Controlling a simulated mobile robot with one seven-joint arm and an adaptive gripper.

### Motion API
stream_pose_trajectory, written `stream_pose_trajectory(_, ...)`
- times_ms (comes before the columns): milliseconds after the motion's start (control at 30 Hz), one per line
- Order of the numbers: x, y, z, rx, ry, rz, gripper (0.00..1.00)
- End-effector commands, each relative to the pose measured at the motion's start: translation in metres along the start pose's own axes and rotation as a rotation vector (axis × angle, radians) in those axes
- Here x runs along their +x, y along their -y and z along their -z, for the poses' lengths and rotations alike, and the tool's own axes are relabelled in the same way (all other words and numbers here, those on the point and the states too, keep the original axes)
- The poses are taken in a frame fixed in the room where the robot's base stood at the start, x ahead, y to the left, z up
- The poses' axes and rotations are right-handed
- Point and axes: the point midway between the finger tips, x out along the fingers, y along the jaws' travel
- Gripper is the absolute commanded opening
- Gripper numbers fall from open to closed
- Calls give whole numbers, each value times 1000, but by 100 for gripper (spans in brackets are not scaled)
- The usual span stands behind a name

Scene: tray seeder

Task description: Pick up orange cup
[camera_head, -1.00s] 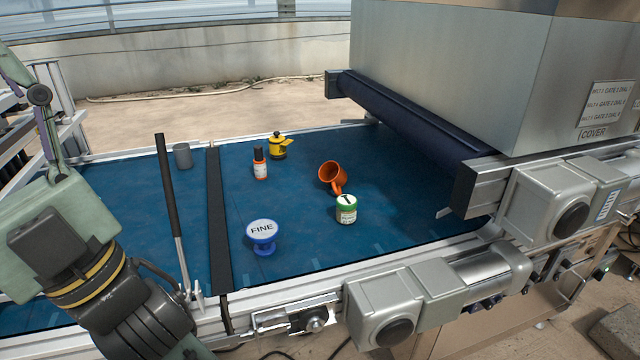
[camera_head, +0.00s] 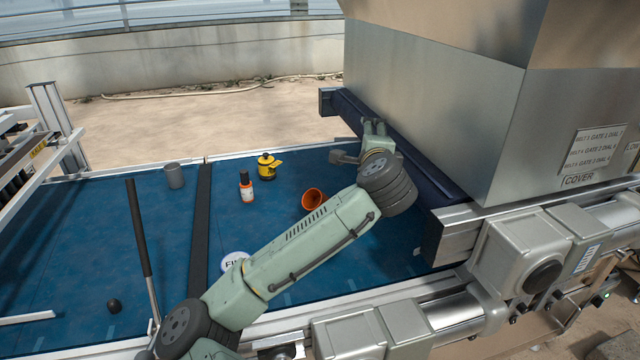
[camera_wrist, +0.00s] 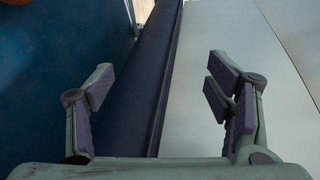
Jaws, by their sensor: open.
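The orange cup (camera_head: 313,198) lies tipped on the blue belt in the head view, its mouth showing and its lower part hidden behind my arm. In the wrist view only a sliver of orange (camera_wrist: 12,3) shows at the top left corner; I cannot tell for sure that it is the cup. My gripper (camera_head: 357,143) is beyond and right of the cup, near the dark roller. In the wrist view my gripper (camera_wrist: 160,92) has its fingers wide apart with nothing between them, over the roller and the metal housing.
The dark roller (camera_head: 395,130) and metal housing (camera_head: 440,100) stand close to my gripper.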

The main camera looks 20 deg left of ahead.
Motion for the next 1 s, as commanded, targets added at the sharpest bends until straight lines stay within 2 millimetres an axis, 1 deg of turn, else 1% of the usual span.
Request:
stream_pose_trajectory(33,11,-28,-14,100,63,-109,74)
stream_pose_trajectory(100,19,-75,-33,227,137,-256,74)
stream_pose_trajectory(133,21,-91,-41,269,162,-308,74)
stream_pose_trajectory(200,21,-118,-57,344,208,-398,74)
stream_pose_trajectory(300,21,-140,-71,402,244,-471,74)
stream_pose_trajectory(367,24,-148,-77,418,255,-492,74)
stream_pose_trajectory(500,41,-160,-86,424,260,-502,74)
stream_pose_trajectory(633,58,-167,-91,422,258,-499,74)
stream_pose_trajectory(867,74,-174,-96,422,257,-497,74)
stream_pose_trajectory(1000,92,-183,-101,421,258,-496,74)
